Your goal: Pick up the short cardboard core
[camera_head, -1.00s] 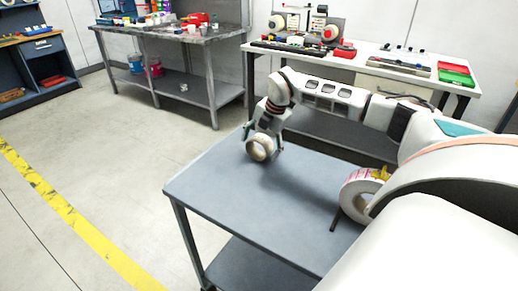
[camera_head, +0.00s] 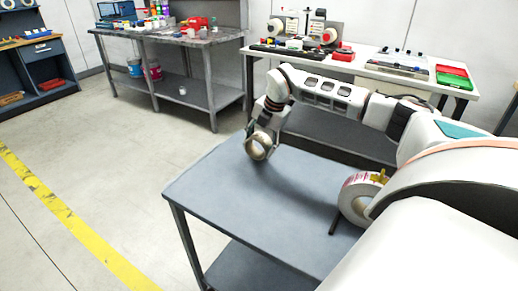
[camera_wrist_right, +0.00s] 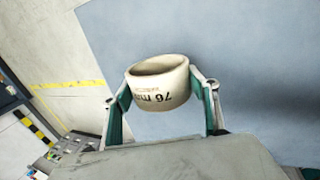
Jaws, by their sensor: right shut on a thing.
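The short cardboard core (camera_head: 258,147) is a beige ring held at my right gripper (camera_head: 262,140) over the far left part of the grey table (camera_head: 235,205). In the right wrist view the core (camera_wrist_right: 158,86) shows printed text reading "76 m…" on its side, the rest hard to read. The two green-padded fingers of my right gripper (camera_wrist_right: 160,103) press on it from both sides. A gap to the tabletop seems to show below the core. My left gripper is not in view.
A white roll with red print (camera_head: 356,194) stands on the near right of the table, beside a dark rod (camera_head: 335,222). A white bench (camera_head: 390,75) with a rewinder machine and red and green trays stands behind. The table's middle is clear.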

